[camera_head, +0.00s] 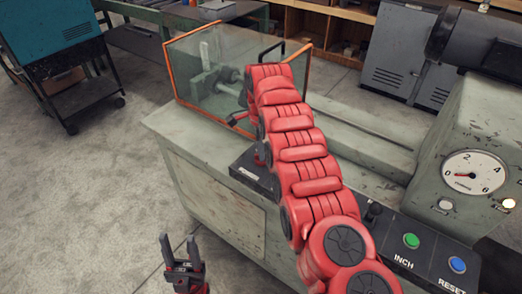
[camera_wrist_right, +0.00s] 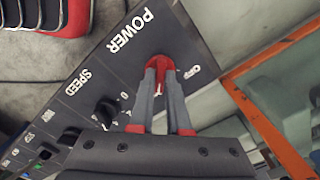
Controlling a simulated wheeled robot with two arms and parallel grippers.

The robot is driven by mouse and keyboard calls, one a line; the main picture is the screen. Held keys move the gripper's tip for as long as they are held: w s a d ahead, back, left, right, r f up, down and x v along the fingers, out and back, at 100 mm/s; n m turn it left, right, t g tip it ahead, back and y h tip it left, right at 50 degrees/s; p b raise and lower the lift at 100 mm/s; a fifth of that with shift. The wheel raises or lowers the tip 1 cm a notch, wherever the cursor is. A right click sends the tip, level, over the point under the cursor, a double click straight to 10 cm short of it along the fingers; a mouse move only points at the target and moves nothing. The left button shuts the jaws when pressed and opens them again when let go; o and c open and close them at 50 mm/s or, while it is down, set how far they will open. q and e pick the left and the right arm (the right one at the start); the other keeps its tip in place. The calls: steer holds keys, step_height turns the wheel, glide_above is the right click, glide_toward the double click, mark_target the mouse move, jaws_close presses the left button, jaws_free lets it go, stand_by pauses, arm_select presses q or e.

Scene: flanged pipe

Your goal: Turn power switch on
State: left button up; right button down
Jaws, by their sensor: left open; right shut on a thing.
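The power switch (camera_wrist_right: 161,63) is a red knob on the dark control panel (camera_wrist_right: 100,70), between the printed words POWER and OFF in the right wrist view. My right gripper (camera_wrist_right: 160,76) is shut on this knob, with a finger on either side. The fingers cover much of the knob, so I cannot tell its exact angle. In the head view my red right arm hides the knob and most of the gripper; part of the panel (camera_head: 252,174) shows beside the arm. My left gripper (camera_head: 184,256) is open and empty above the floor, in front of the machine.
A black speed knob (camera_wrist_right: 105,112) sits beside the power switch. Green INCH (camera_head: 411,241) and blue RESET (camera_head: 457,265) buttons lie right of my arm. A clear guard with an orange frame (camera_head: 170,70) stands behind the panel.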

stand_by(0.3)
steer(key=c, duration=0.9)
jaws_free()
steer(key=shift+r, duration=0.15)
steer(key=shift+r, duration=0.3)
step_height(320, 180, up, 6)
steer(key=p, duration=0.3)
steer(key=shift+d+r, duration=0.15)
step_height(320, 180, up, 10)
steer(key=p, duration=1)
steer(key=shift+r, duration=0.15)
